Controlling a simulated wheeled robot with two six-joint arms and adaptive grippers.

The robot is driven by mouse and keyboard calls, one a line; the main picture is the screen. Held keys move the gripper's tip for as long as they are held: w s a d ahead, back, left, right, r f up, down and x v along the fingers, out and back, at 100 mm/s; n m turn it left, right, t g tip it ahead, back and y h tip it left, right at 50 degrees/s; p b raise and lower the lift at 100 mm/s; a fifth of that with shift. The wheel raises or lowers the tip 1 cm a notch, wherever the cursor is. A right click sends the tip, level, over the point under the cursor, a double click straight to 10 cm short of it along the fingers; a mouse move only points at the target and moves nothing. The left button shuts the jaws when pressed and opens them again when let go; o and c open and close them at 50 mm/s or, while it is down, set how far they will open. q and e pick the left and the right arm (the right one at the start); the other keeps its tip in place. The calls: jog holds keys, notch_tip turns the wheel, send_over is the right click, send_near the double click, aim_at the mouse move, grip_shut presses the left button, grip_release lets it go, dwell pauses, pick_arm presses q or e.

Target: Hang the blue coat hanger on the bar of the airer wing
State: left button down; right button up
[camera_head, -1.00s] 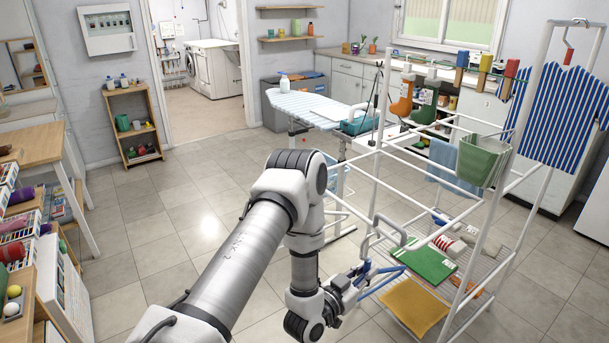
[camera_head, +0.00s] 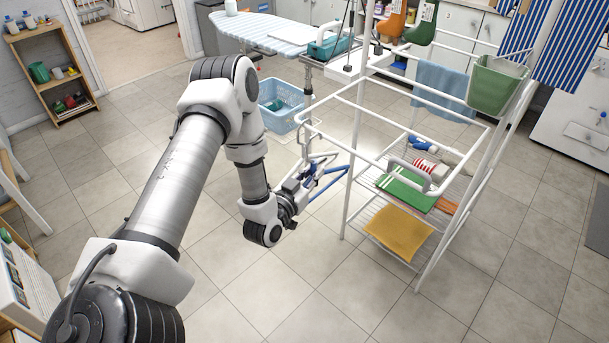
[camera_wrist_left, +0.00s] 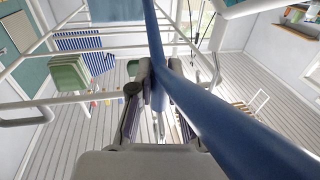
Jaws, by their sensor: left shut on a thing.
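The blue coat hanger (camera_head: 330,182) is held low beside the left side of the white airer (camera_head: 344,202). My left gripper (camera_head: 303,184) is shut on it. In the left wrist view the hanger (camera_wrist_left: 215,108) runs large and close across the picture, with the gripper fingers (camera_wrist_left: 147,90) around it. White airer bars (camera_head: 385,108) rise above and to the right of the hanger, and a white looped bar end (camera_head: 306,132) is just above the gripper. I cannot tell whether the hanger touches the airer. My right gripper is not in view.
A green bin (camera_head: 495,88) and a light blue cloth (camera_head: 441,90) hang on the airer. A yellow cloth (camera_head: 398,232) and a green cloth (camera_head: 405,190) lie on its lower racks. A blue basket (camera_head: 284,112) stands behind my arm.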

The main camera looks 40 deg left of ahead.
pick_arm(q)
jog(key=shift+w+a+f+b, duration=0.15)
jog(key=shift+w, duration=0.3)
jog(key=shift+w+a+f+b, duration=0.1)
jog(key=shift+w+a+b, duration=0.05)
jog(key=shift+w, duration=0.3)
jog(key=w, duration=0.1)
jog(key=w+b, duration=0.1)
jog(key=w, duration=0.1)
jog(key=shift+w+d+r, duration=0.1)
jog(key=shift+d+r, duration=0.05)
jog(key=shift+d, duration=0.25)
jog(key=shift+w+b, duration=0.35)
jog(key=shift+w, duration=0.4)
jog(key=shift+f+b, duration=1.1)
jog(key=shift+f, duration=0.3)
jog(key=c, duration=1)
grip_release()
jog(key=shift+c, duration=0.2)
jog(key=shift+s, duration=0.1)
